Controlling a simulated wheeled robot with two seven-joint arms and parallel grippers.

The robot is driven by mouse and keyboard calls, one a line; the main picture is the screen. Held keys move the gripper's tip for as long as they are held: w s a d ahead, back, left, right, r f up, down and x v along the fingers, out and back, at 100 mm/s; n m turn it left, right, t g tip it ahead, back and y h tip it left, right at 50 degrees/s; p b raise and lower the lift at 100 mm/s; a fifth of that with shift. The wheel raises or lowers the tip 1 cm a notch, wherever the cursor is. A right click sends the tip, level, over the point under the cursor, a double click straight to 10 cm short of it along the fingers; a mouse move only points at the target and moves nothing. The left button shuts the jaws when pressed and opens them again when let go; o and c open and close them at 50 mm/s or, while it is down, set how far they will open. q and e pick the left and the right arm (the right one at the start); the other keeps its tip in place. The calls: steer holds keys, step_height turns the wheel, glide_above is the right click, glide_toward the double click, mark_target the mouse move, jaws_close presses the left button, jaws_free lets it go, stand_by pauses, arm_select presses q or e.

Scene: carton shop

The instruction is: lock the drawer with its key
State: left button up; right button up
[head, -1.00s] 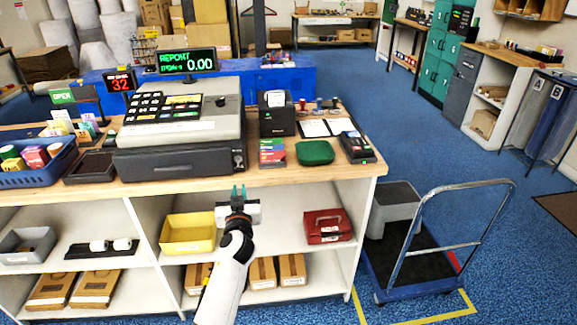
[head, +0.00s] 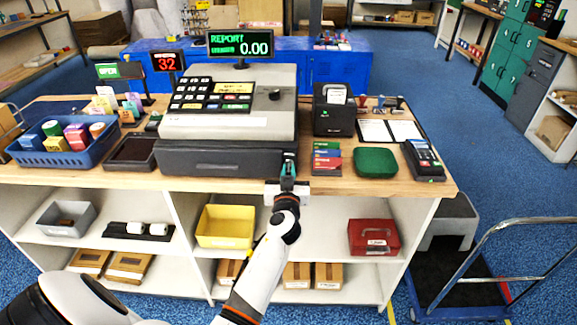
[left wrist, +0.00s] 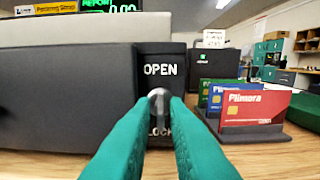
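The dark grey cash drawer (head: 205,160) sits shut under the register (head: 235,125) on the wooden counter; its front also shows in the left wrist view (left wrist: 60,100). At its right end a black lock plate (left wrist: 187,85) reads OPEN above and LOCK below, the latter partly covered by my fingers. A silver key (left wrist: 158,102) stands in the lock between the two, its grip roughly upright. My left gripper (head: 288,166) has its green fingers closed on both sides of the key, seen in the left wrist view (left wrist: 160,112). My right gripper is out of view.
Right of the lock stand a card rack (head: 326,160), a green pouch (head: 376,162) and a card terminal (head: 423,160). A blue basket (head: 62,152) is at the counter's left. Shelves below hold a yellow bin (head: 225,228) and a red box (head: 374,238). A cart (head: 455,280) stands at right.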

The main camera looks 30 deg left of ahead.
arm_select(q)
steer(key=shift+d, duration=0.1)
steer(key=shift+s+r, duration=0.1)
steer(key=shift+s, duration=0.05)
jaws_close()
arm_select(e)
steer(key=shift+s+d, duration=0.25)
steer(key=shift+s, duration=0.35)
arm_select(q)
steer(key=shift+m, duration=0.3)
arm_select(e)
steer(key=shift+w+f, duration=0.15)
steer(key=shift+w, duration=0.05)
arm_select(q)
steer(key=shift+m, duration=8.6)
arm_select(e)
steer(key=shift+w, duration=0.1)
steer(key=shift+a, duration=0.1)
